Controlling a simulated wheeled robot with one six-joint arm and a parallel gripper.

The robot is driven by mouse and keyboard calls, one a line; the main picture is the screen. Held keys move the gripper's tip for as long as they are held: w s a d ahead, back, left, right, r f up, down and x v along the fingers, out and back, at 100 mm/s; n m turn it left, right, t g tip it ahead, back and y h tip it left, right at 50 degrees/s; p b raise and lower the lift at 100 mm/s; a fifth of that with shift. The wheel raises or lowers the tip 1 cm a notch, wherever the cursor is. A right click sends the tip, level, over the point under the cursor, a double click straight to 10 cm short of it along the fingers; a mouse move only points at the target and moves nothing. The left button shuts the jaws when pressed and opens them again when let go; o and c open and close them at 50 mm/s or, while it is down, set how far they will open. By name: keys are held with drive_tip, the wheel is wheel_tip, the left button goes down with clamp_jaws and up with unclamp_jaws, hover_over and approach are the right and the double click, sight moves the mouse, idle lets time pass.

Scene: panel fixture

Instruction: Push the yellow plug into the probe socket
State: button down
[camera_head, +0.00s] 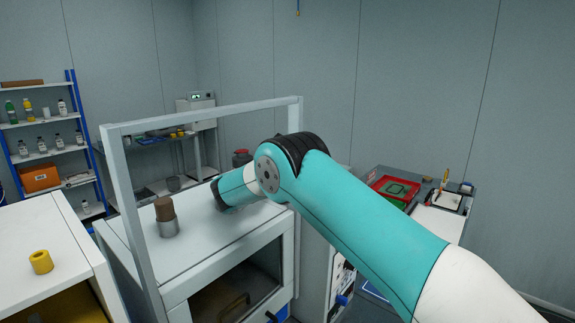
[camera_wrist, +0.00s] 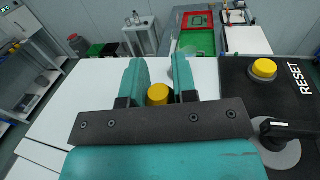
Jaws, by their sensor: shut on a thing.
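In the wrist view my gripper (camera_wrist: 159,72) shows two teal fingers, shut on the yellow plug (camera_wrist: 158,94). Only the plug's round yellow end shows, low between the fingers; the rest is hidden by the dark bracket and fingers. In the head view my teal arm reaches over the white cabinet and hides the gripper and plug. I cannot make out the probe socket in either view.
In the wrist view a dark panel (camera_wrist: 236,95) at right carries a yellow RESET button (camera_wrist: 264,68) and a black knob (camera_wrist: 288,128). In the head view a grey frame (camera_head: 205,112) rises from the white cabinet, where a brown-topped cylinder (camera_head: 166,218) stands. A yellow ring (camera_head: 41,262) sits at left.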

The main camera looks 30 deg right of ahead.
drive_tip(key=shift+f+b, duration=0.75)
drive_tip(key=shift+f, duration=0.65)
drive_tip(key=c, duration=0.8)
unclamp_jaws()
